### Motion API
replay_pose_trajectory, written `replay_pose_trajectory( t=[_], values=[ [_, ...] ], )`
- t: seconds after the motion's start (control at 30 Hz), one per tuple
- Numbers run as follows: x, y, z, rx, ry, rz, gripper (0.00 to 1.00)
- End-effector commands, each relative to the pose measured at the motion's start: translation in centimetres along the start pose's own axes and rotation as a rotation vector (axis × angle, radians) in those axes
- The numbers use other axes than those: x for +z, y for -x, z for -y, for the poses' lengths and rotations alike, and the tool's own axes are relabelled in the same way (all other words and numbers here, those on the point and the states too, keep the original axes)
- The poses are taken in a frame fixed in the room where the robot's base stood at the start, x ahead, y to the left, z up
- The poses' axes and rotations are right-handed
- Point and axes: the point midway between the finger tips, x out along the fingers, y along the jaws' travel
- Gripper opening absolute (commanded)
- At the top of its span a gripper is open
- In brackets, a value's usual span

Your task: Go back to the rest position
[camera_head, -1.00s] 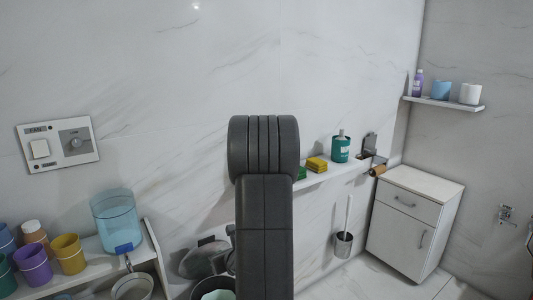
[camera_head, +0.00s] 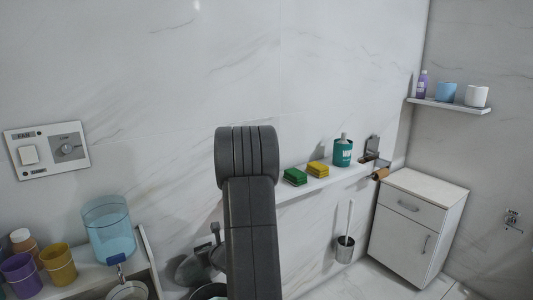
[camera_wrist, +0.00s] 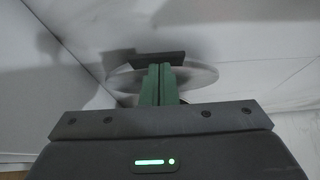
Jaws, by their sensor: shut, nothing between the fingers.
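My gripper (camera_wrist: 160,72) shows in the wrist view with its two green fingers pressed together and nothing between them. A dark flat piece and a pale round shape lie beyond the fingertips, too blurred to name. In the head view my dark arm stands upright in the middle, in front of the marble wall (camera_head: 330,60). My gripper is hidden there.
A shelf at lower left bears a blue water container (camera_head: 109,230) and several cups (camera_head: 58,263). A wall shelf holds a green sponge (camera_head: 294,177), a yellow sponge (camera_head: 318,169) and a teal canister (camera_head: 343,152). A white cabinet (camera_head: 412,230) stands at right.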

Motion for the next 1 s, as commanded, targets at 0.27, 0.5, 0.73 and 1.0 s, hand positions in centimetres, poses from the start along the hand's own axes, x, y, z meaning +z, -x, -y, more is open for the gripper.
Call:
replay_pose_trajectory(
  t=[0.27,0.5,0.73,1.0],
  values=[
    [-2.5,0.8,0.1,-0.001,-0.003,0.067,0.00],
    [-3.9,1.7,0.1,-0.001,-0.003,0.131,0.00],
    [-5.3,2.5,0.1,-0.002,-0.002,0.197,0.00],
    [-8.4,5.6,0.2,-0.006,-0.005,0.213,0.00]
  ],
)
